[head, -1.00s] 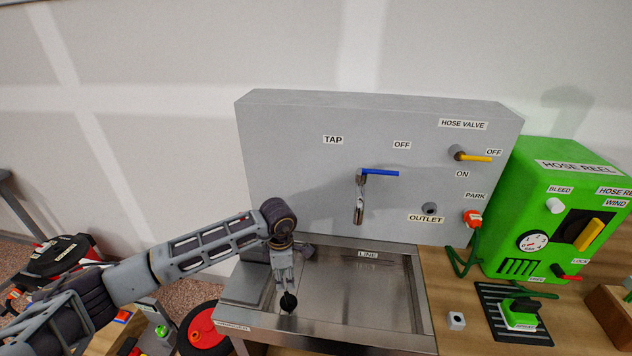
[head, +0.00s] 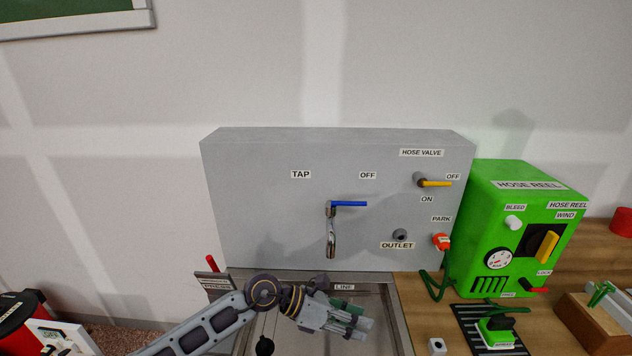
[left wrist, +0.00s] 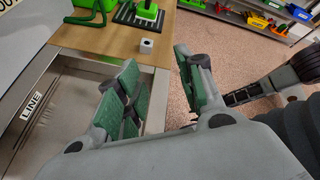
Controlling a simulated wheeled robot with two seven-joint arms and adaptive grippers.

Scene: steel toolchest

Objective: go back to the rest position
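My left gripper (head: 356,328) is over the steel sink (head: 388,325) in the head view, its fingers pointing right and empty. In the left wrist view, the left gripper's two green-padded fingers (left wrist: 155,90) are well apart with nothing between them. A black knob-like piece (head: 265,346) stands at the sink's left side, apart from the gripper and partly cut by the arm. My right gripper shows in neither view.
The grey tap panel (head: 270,225) stands behind the sink, with a blue tap lever (head: 350,204) and yellow valve lever (head: 436,184). The green hose reel (head: 482,235) stands at right. A small white cube (head: 437,346) is on the wooden bench (head: 418,310).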

